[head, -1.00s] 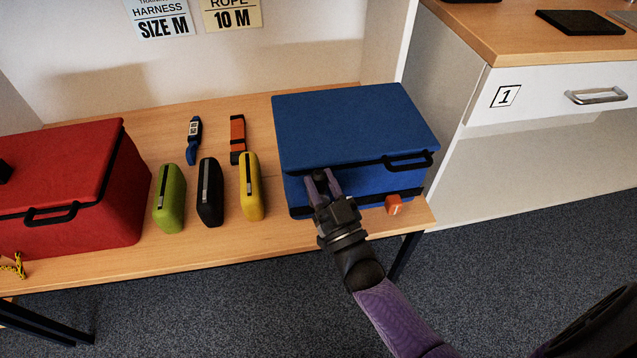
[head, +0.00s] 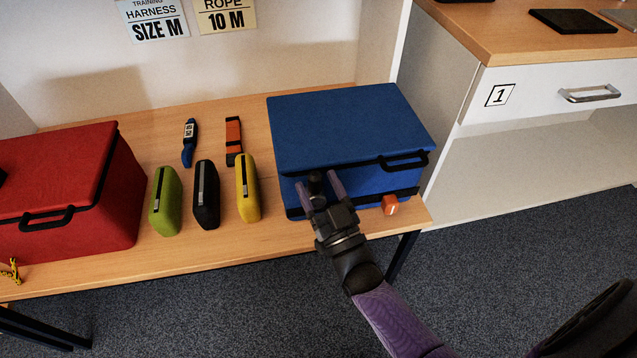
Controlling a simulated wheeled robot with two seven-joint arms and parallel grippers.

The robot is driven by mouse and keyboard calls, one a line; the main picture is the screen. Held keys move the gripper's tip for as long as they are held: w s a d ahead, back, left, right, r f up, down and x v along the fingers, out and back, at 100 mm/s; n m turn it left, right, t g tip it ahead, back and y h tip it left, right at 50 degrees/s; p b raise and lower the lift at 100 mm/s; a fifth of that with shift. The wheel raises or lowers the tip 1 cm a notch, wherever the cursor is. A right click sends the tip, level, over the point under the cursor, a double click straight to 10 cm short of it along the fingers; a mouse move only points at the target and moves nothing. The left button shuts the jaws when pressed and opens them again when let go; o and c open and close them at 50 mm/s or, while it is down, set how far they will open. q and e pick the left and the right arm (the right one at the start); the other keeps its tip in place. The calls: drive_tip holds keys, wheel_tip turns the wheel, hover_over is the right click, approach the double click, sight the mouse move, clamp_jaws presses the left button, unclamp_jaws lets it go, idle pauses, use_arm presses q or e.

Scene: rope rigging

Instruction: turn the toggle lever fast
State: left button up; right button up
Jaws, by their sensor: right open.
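A short dark knob-like piece (head: 316,184) shows between the fingers. I cannot tell for sure whether it is the toggle lever, or whether the fingers touch it. The gripper and wrist cover part of the box front. The blue box is closed, with a black handle (head: 404,162) on its front. My left gripper is not in view.
A small orange block (head: 390,205) sits by the box's front right corner. Green (head: 165,203), black (head: 206,195) and yellow (head: 247,188) cases stand left of the box. A closed red box (head: 65,185) is farther left. The wooden bench (head: 190,250) has a free front strip.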

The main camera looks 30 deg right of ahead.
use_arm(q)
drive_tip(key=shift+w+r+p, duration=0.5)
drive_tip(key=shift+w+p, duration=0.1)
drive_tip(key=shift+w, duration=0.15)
use_arm(e)
drive_tip(key=v, duration=0.9)
drive_tip(key=shift+s, duration=0.25)
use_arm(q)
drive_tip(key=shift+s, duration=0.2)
use_arm(e)
drive_tip(key=shift+f, duration=0.1)
